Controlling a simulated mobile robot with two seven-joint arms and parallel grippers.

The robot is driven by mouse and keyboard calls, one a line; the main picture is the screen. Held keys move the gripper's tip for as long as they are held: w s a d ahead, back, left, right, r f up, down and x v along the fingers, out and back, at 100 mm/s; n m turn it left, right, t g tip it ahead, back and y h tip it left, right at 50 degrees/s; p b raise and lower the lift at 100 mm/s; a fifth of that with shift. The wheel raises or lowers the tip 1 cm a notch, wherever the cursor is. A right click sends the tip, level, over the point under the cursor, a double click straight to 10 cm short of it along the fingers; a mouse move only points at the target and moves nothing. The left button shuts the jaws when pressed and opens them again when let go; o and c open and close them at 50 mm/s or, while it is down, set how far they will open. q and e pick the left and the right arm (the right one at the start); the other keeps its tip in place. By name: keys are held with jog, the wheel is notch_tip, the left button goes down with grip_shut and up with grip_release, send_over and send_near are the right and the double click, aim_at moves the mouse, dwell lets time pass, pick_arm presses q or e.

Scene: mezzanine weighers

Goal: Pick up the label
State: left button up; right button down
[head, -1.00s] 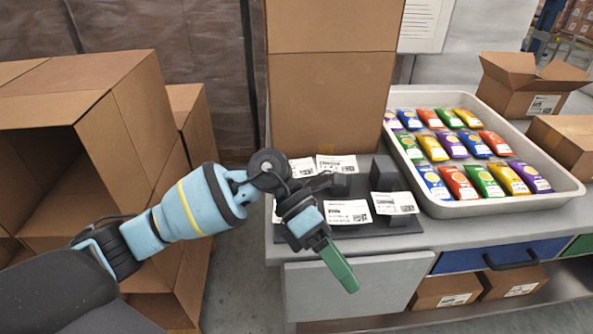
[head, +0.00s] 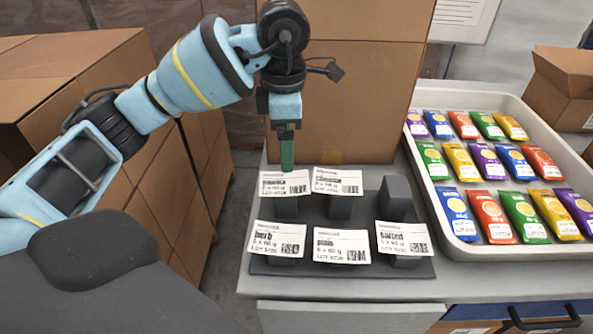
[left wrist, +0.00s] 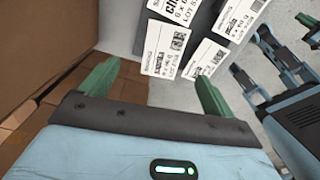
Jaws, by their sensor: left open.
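Several white printed labels rest on dark blocks on a dark plate (head: 420,268) on the grey bench. In the head view, the back row holds a left label (head: 284,184) and a middle label (head: 337,182). The front row holds left (head: 278,240), middle (head: 342,246) and right (head: 404,238) labels. The back right block (head: 397,197) is bare. My left gripper (head: 287,160) points down just behind the back left label, open and empty. In the left wrist view, its green fingers (left wrist: 155,78) are spread, with a label (left wrist: 166,47) beyond them.
A white tray (head: 440,100) of colourful packets stands right of the plate. A tall cardboard box (head: 345,110) rises close behind the labels. Stacked cartons (head: 150,200) stand at left, with a gap before the bench. An open carton (head: 560,90) is at far right.

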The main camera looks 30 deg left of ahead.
aim_at(284, 182)
pick_arm(q)
jog(key=shift+s+f, duration=0.25)
jog(key=shift+f, duration=0.2)
jog(key=shift+s+f, duration=0.2)
jog(key=shift+f, duration=0.25)
jog(key=shift+w+f, duration=0.1)
jog(key=shift+f, duration=0.4)
pick_arm(e)
jog(key=shift+s+f, duration=0.3)
jog(key=shift+s, duration=0.5)
pick_arm(q)
jog(key=shift+f, duration=0.35)
notch_tip(284, 182, down, 4)
jog(key=shift+f, duration=0.1)
pick_arm(e)
jog(key=shift+w+r, duration=0.25)
pick_arm(q)
jog(key=c, duration=1.1)
